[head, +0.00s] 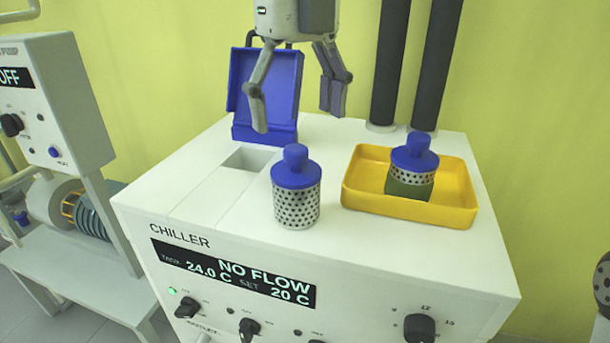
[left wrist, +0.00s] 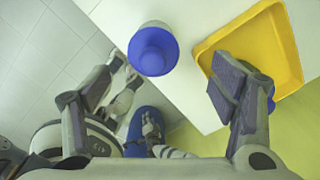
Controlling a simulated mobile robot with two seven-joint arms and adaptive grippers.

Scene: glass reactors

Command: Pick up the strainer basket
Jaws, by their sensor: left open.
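One strainer basket (head: 297,206), a perforated metal cylinder with a blue knobbed cap, stands upright on the chiller top. Its blue cap (left wrist: 153,50) shows in the left wrist view, ahead of and between the fingers. A second strainer basket (head: 412,178) with a blue cap and a green lower part is in the yellow tray (head: 365,199); it is mostly hidden behind a finger in the wrist view. My left gripper (head: 295,112) is open and empty, above and behind the first basket, fingers pointing down. It also shows in the wrist view (left wrist: 160,88). My right gripper is not seen.
The chiller (head: 390,255) has a rectangular opening (head: 250,159) in its top, left of the first basket. A blue lid (head: 265,95) stands raised behind it. Two dark hoses (head: 390,70) rise behind the tray. The front of the chiller top is clear.

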